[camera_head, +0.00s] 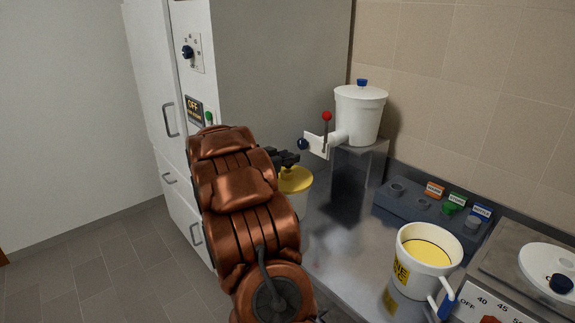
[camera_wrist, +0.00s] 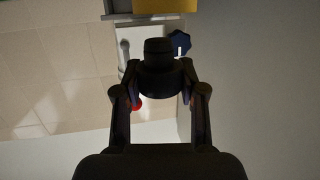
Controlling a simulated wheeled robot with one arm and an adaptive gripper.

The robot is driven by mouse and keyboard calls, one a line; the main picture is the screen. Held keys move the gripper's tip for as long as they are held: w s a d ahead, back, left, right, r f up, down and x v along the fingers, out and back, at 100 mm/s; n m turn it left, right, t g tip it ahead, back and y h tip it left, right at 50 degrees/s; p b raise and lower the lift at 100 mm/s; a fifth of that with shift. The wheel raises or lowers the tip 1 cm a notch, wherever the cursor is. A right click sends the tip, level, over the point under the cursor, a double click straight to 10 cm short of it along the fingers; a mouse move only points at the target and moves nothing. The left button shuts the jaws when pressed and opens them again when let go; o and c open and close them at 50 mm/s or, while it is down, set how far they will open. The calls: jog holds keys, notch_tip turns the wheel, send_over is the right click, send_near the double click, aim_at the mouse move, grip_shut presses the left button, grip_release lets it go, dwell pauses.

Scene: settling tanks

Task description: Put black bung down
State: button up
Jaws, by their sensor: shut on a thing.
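My gripper (camera_wrist: 158,80) is shut on the black bung (camera_wrist: 157,55), which shows between the fingertips in the wrist view. In the head view my gripper (camera_head: 286,158) is a small dark shape beyond my copper arm, and I cannot tell the bung from the fingers there. It is close to a yellow-topped container (camera_head: 296,180), partly hidden by my arm. A grey block (camera_head: 385,205) with raised round sockets stands on the bench to the right, with orange, green and blue labels at its back.
A white lidded tank (camera_head: 360,115) stands on a grey stand, with a white spout, a red-knobbed lever (camera_head: 327,117) and a blue knob (camera_head: 303,144) near my gripper. A white mug (camera_head: 424,262) of yellow liquid is at the front right. A tall grey cabinet (camera_head: 270,75) stands behind.

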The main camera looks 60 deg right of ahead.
jog(key=shift+w+d, duration=0.3)
jog(key=shift+d, duration=0.05)
jog(key=shift+f+p, duration=0.3)
jog(key=shift+f, duration=1.5)
jog(key=o, duration=0.9)
jog(key=shift+f, duration=0.1)
jog(key=shift+o, duration=0.2)
jog(key=s+b+v, duration=0.1)
jog(key=v, duration=1.1)
jog(key=shift+w+b, duration=0.3)
jog(key=shift+w, duration=0.1)
jog(key=shift+w+a, duration=0.1)
